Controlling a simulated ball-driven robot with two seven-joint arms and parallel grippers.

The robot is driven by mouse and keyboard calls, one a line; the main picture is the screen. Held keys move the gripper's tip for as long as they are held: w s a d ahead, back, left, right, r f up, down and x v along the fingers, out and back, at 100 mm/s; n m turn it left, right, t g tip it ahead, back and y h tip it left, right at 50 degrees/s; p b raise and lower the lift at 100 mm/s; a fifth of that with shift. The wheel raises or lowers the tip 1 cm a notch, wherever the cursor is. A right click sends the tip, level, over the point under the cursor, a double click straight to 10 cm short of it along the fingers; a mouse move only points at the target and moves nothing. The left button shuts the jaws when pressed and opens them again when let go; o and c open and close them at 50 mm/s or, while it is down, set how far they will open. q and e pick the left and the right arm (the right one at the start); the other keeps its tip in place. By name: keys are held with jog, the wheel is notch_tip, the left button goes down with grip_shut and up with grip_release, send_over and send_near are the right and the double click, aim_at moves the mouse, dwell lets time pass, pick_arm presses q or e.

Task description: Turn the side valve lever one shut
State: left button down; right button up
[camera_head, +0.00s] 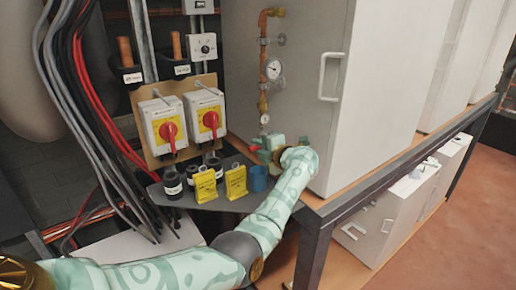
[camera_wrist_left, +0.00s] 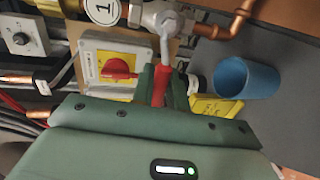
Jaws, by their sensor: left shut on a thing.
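The side valve lever one shows in the left wrist view as a grey lever with a red grip (camera_wrist_left: 160,88), hanging down from a metal valve body (camera_wrist_left: 158,16) on a copper pipe. My right gripper is not in view.
Two switch boxes with red knobs (camera_head: 169,131) are to the left. A large grey cabinet (camera_head: 372,80) stands right behind the gripper.

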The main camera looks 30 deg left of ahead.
pick_arm(q)
jog(key=shift+r, duration=0.15)
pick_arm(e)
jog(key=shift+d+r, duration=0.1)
pick_arm(q)
jog(key=c, duration=1.5)
grip_release()
jog(key=shift+o, duration=0.2)
